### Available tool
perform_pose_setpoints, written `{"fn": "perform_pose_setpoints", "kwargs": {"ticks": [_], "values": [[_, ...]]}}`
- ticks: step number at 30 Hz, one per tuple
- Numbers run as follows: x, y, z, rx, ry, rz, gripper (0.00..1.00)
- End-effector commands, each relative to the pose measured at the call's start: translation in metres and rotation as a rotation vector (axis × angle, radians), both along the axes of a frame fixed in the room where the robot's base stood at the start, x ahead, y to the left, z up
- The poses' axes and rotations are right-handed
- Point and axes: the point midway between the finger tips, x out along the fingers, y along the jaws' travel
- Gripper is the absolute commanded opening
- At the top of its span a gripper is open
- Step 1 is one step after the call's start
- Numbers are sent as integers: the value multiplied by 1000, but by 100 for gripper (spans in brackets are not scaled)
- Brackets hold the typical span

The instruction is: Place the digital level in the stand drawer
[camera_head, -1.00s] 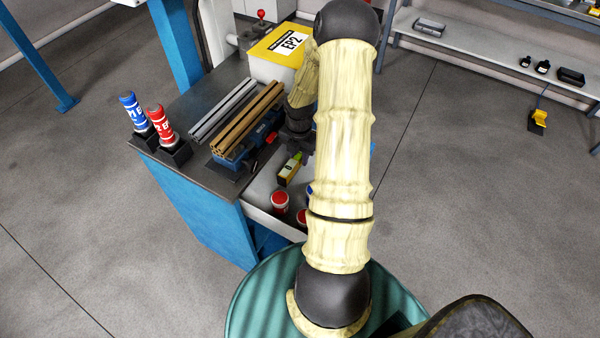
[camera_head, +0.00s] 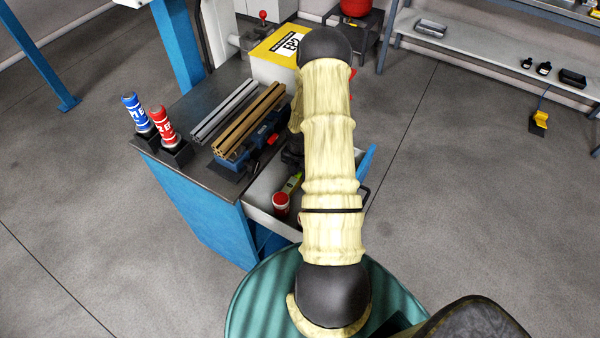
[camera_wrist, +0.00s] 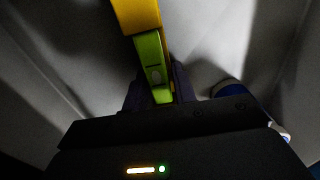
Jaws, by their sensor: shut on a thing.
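The digital level is a green and yellow bar (camera_head: 291,184), partly hidden by my arm in the head view. In the wrist view the level (camera_wrist: 152,62) runs up from between my fingers, its green end nearest me. My gripper (camera_wrist: 152,95) is shut on that green end. In the head view my gripper (camera_head: 292,160) is a dark shape over the open stand drawer, mostly hidden. The stand drawer (camera_head: 262,189) is pulled out, with a pale interior. The level is within or just above it; I cannot tell whether it touches the drawer floor.
A blue round object (camera_wrist: 228,90) lies right of my gripper. On the bench are a blue vise (camera_head: 238,163), metal bars, blue and red bottles (camera_head: 163,125) and a yellow-topped box (camera_head: 275,50).

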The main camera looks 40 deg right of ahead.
Motion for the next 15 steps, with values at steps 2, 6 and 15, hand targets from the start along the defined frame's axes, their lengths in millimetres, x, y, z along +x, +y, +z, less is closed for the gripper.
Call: {"fn": "perform_pose_setpoints", "kwargs": {"ticks": [2, 6, 15], "values": [[1, 0, 1, -1, -2, 0, 0], [0, 0, 0, -1, -1, 0, 0], [0, 0, -2, 0, 0, 0, 49]]}}
